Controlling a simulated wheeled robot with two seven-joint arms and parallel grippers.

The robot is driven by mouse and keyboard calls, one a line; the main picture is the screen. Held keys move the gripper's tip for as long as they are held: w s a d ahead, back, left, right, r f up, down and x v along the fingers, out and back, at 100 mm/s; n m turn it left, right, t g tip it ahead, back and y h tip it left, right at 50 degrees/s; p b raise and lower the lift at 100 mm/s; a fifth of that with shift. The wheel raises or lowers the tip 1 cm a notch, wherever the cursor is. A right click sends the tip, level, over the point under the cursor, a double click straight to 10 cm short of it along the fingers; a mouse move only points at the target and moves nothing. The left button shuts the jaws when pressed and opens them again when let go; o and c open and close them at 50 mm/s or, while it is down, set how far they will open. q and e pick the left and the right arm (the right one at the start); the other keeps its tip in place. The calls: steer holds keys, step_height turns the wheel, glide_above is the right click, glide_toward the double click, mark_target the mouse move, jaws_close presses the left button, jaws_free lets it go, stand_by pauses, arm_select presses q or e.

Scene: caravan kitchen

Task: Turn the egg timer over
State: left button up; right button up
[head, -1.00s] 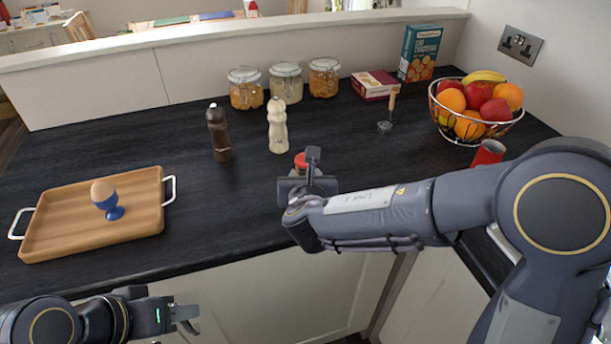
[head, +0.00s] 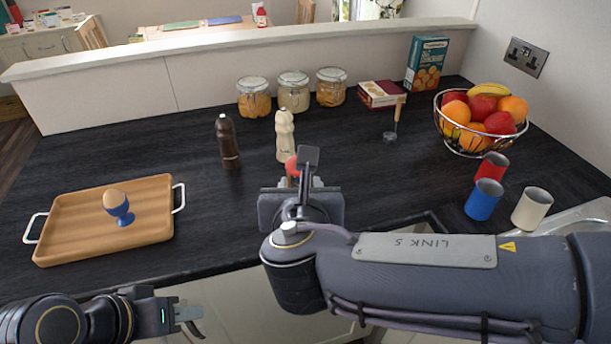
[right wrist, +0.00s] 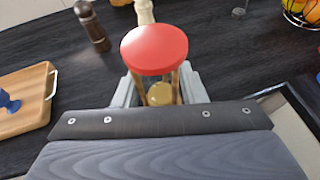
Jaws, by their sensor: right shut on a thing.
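The egg timer (right wrist: 154,50) has a red round cap, wooden posts and a glass with pale sand, seen in the right wrist view. In the head view only a bit of its red cap (head: 291,165) shows behind my right wrist. My right gripper (right wrist: 158,92) is shut on the egg timer, one finger on each side, with the cap facing up toward the camera. Its lower end is hidden, so I cannot tell whether it touches the counter. My left gripper (head: 190,320) is empty and open, low in front of the counter's edge.
A wooden tray (head: 70,225) with an egg in a blue cup (head: 119,210) lies left. Dark (head: 229,142) and pale (head: 285,137) mills stand behind the timer. Red, blue (head: 483,200) and cream cups and a fruit bowl (head: 478,150) are right. The counter between tray and timer is clear.

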steer(key=shift+s+r, duration=0.3)
steer(key=shift+r, duration=0.1)
step_height(320, 180, up, 6)
steer(key=p, duration=0.5)
steer(key=shift+s+p, duration=0.15)
steer(key=shift+p, duration=0.25)
steer(key=shift+f, duration=0.15)
